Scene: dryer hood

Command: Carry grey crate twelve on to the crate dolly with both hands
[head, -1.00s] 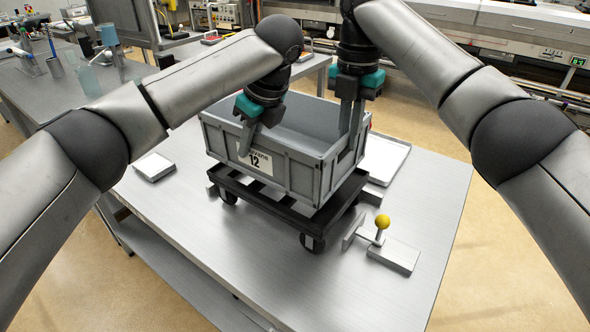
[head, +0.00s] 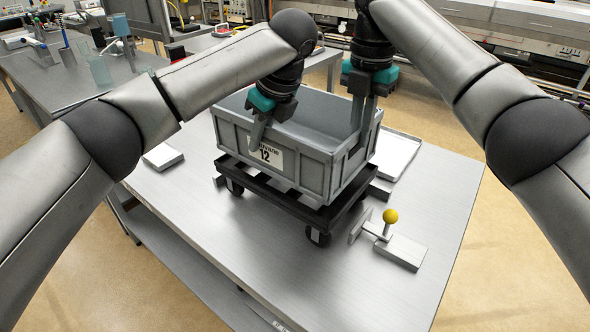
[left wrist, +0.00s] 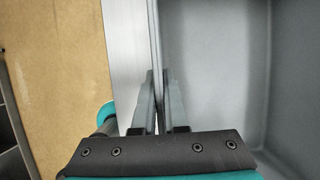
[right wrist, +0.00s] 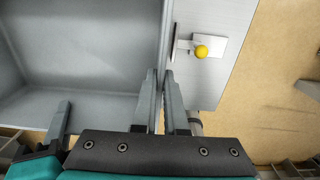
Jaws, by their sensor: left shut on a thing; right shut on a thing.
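Grey crate twelve (head: 312,168), with a white label reading 12, is level above the black crate dolly (head: 318,219). I cannot tell whether the crate's underside touches the dolly. The wheeled dolly stands on the metal table. My left gripper (head: 260,130) is shut on the crate's rim near the label. The wall is between its fingers in the left wrist view (left wrist: 159,110). My right gripper (head: 358,120) is shut on the crate's right rim, also seen in the right wrist view (right wrist: 164,105). The visible crate interior is empty.
A metal fixture with a yellow knob (head: 391,216) stands right of the dolly. A shallow tray (head: 398,153) lies behind the crate at the right. The table's front is clear.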

